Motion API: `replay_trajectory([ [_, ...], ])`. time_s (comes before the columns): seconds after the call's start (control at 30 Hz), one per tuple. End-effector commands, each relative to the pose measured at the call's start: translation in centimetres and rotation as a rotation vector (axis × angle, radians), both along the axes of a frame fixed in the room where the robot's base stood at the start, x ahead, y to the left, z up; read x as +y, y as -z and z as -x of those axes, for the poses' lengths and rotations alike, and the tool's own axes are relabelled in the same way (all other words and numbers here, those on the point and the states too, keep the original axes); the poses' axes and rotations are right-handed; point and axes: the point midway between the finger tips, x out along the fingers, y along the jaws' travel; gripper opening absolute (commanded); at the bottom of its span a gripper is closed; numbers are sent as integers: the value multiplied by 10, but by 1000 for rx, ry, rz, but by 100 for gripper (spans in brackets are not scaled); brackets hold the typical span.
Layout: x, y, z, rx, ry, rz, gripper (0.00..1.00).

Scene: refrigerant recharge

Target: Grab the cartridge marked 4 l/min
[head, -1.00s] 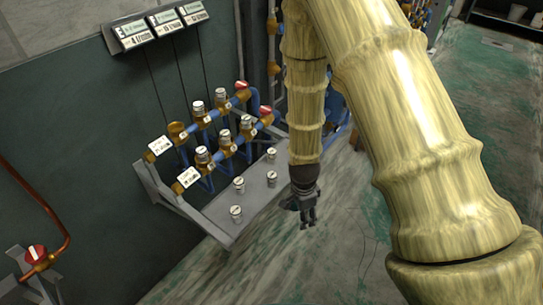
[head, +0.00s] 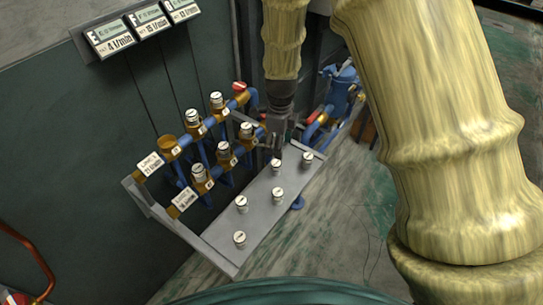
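Several small white-capped cartridges stand on the grey shelf (head: 222,226): a back one (head: 275,165), a back right one (head: 308,157), a middle one (head: 278,194), a left one (head: 241,203) and a front one (head: 239,239). Their markings are too small to read, so I cannot tell which is marked 4 l/min. My gripper (head: 275,152) points down just above the back cartridge. Its fingers look apart, with nothing seen between them. Whether they touch the cartridge is unclear.
Blue pipes (head: 209,149) with brass fittings and more capped cartridges run behind the shelf. Wall displays (head: 111,39) at the upper left include one reading 4 l/min. A blue vessel (head: 341,92) stands right of my gripper. Open floor lies right of the shelf.

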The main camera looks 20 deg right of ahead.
Motion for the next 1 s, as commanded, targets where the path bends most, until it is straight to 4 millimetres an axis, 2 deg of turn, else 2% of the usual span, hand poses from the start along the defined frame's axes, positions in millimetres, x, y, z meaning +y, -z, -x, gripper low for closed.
replay_trajectory([
  [0.13,0,7,2,0,2,0,58],
  [0.5,0,49,-1,4,1,-1,58],
  [0.83,2,61,-2,4,0,0,58],
  [1.0,4,74,-3,4,0,-1,58],
])
